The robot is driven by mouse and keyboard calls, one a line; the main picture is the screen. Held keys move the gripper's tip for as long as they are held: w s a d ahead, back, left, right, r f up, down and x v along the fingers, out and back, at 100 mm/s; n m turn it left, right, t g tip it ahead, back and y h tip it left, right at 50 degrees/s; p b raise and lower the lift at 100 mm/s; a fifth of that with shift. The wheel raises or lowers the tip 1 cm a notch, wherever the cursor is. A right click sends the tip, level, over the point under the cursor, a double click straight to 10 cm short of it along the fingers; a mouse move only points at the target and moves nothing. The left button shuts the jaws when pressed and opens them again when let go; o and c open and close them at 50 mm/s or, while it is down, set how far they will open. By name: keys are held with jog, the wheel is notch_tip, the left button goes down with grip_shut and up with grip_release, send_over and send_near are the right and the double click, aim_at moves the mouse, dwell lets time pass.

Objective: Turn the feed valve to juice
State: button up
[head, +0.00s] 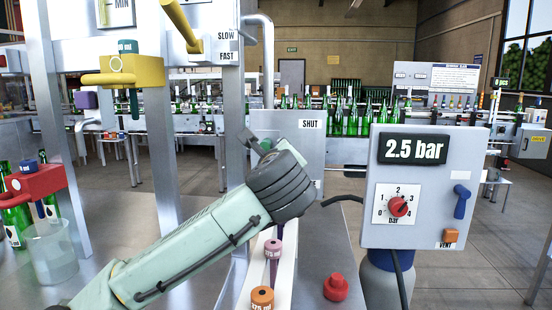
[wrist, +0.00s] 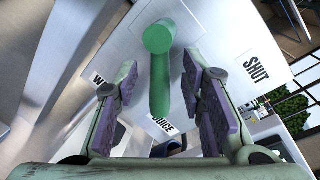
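The green feed valve handle (wrist: 161,85) shows in the wrist view as a bar with a round end at the top. Its lower end lies by the JUICE label (wrist: 162,125). The SHUT label (wrist: 256,68) is to the right, and a partly covered label starting with W (wrist: 98,78) is to the left. My gripper (wrist: 163,88) is open, its purple-padded fingers on either side of the handle with gaps showing. In the head view my gripper (head: 258,143) is in front of the grey valve panel (head: 310,150); my wrist hides much of that area.
A control box (head: 425,225) reading 2.5 bar, with a red knob (head: 399,207), stands right of my arm. A red capped piece (head: 336,287) and small capsule stacks (head: 262,296) are on the bench below. A metal post (head: 238,120) is close left of my gripper.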

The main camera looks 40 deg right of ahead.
jog(key=v, duration=1.2)
dwell(0.3)
